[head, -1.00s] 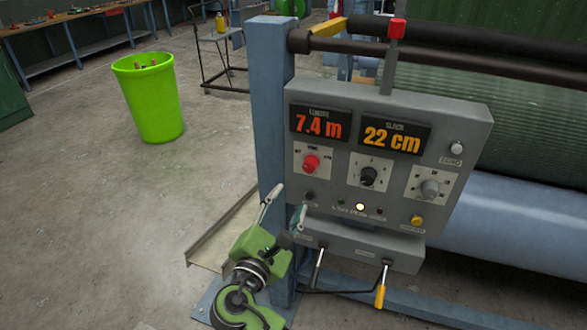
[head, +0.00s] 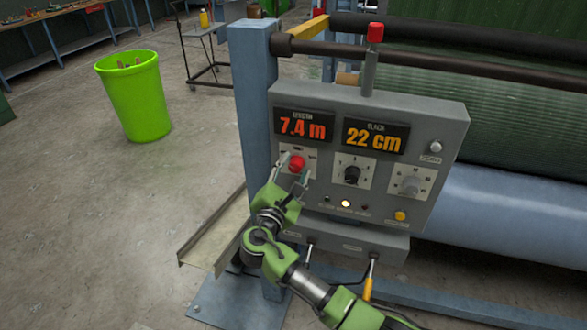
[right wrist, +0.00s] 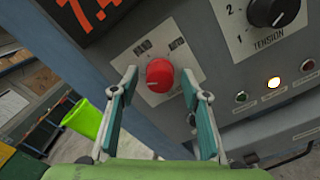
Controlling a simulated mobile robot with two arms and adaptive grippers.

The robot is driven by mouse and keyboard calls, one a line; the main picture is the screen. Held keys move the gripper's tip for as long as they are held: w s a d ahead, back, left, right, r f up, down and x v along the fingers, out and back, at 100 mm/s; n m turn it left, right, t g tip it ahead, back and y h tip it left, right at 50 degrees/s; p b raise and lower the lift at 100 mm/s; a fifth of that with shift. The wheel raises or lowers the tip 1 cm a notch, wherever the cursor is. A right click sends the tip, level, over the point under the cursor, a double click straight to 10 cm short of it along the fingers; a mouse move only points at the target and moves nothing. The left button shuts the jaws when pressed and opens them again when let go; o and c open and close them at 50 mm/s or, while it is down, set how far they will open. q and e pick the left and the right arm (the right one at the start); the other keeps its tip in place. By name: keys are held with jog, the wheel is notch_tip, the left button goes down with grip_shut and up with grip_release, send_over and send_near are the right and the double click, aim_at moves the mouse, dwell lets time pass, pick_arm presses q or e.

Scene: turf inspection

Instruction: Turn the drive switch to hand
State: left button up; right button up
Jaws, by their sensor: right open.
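The drive switch is a red round knob (head: 297,164) on a pale plate at the left of the grey control panel (head: 440,165), under the left display. In the right wrist view the knob (right wrist: 159,74) sits below the labels HAND, at its upper left, and AUTO, at its upper right. I cannot tell which way it points. My right gripper (head: 290,175) is open, its two teal-lined fingers (right wrist: 158,82) on either side of the knob with gaps showing. The knob is not gripped. My left gripper is in neither current view.
A black tension knob (head: 352,173) and a grey knob (head: 410,186) are to the right. Lamps and a yellow button (head: 400,216) are below. Two levers hang under the panel. A blue post (head: 253,110) stands close at left; a green bin (head: 135,97) stands farther off.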

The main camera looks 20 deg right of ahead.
jog(key=c, duration=1.1)
jog(key=shift+f+m+b, duration=0.2)
jog(key=shift+m+b, duration=0.6)
jog(key=shift+b, duration=0.2)
jog(key=m+b, duration=0.6)
jog(key=b, duration=0.1)
jog(key=shift+m, duration=0.4)
jog(key=shift+r+m+b, duration=0.1)
jog(key=shift+m+b, duration=1.6)
jog(key=shift+b, duration=0.05)
jog(key=shift+r, duration=0.1)
